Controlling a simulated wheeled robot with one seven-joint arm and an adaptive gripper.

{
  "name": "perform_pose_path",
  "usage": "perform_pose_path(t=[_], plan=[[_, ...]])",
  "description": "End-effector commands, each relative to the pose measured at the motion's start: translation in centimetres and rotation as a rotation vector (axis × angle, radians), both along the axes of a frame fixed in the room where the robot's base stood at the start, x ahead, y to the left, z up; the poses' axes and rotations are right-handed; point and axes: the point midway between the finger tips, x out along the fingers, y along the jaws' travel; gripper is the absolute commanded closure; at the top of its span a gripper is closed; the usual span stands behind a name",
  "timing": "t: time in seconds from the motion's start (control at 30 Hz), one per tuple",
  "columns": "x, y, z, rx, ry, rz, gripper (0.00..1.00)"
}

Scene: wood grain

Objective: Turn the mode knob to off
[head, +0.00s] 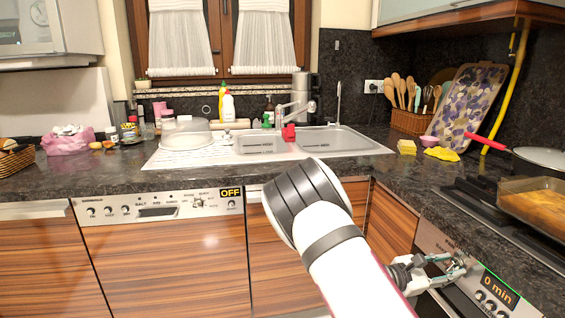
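A dishwasher-style panel (158,207) with several knobs is at the left under the counter. A larger knob (198,203) with markings around it sits there, beside a yellow sign reading OFF (230,192). At the lower right is an oven panel (432,240) with several small knobs (491,304) and an orange display reading 0 min (499,288). Which knob is the mode knob is not clearly readable. My gripper (458,268) is at the left part of the oven panel, left of the display. Its fingers hide the panel behind them; I cannot tell whether they hold a knob.
My arm fills the lower middle and covers part of the cabinets. A dark counter (110,178) with a sink (330,140) runs along the back. A baking tray (540,203) and a pan (540,160) with a red handle stand on the right above the oven panel.

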Motion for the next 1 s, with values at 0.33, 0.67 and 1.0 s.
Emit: perform_pose_path(t=[0.33, 0.67, 1.0], plan=[[0.00, 0.01, 0.00, 0.000, 0.000, 0.000, 1.00], [-0.04, 0.01, 0.17, -0.017, 0.091, 0.000, 1.00], [-0.04, 0.01, 0.13, -0.065, 0.333, 0.000, 1.00]])
